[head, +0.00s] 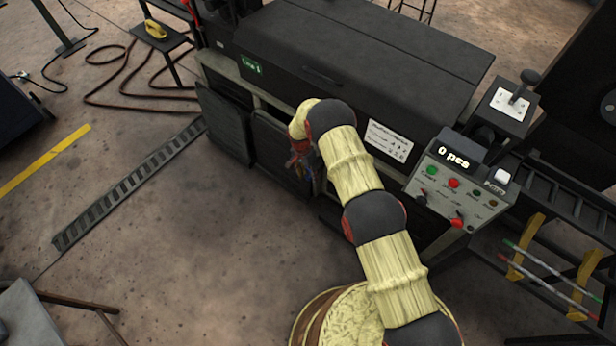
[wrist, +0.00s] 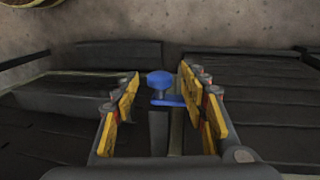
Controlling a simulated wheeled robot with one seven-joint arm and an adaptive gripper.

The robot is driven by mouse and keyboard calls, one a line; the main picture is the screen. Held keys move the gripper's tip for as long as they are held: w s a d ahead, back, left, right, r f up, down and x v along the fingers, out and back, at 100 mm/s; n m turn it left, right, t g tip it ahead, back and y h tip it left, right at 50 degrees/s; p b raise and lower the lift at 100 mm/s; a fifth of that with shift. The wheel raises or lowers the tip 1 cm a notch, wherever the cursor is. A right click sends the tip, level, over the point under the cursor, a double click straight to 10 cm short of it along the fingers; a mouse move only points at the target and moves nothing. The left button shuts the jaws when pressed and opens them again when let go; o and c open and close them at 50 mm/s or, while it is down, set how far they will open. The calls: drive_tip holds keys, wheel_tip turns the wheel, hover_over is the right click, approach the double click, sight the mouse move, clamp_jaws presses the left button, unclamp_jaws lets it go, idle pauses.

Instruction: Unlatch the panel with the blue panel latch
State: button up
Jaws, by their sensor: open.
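The blue panel latch (wrist: 160,82) shows in the wrist view as a round knob above a flat blue bar. It sits on a narrow upright strip between two dark panels. My gripper (wrist: 158,90) is open, with one yellow-padded finger on each side of the latch in the picture. I cannot tell how far the fingertips reach toward it, and no contact shows. In the head view my gripper (head: 302,162) is low at the front of the dark machine, next to the dark lower panels (head: 280,145).
A control box (head: 462,185) with buttons and a "0 pcs" display is right of my arm. A lever box (head: 508,105) stands behind it. A slotted floor strip (head: 130,183) and hoses (head: 115,85) lie at left. The floor in front of the panels is mostly clear.

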drive_tip(key=shift+c, duration=1.2)
clamp_jaws()
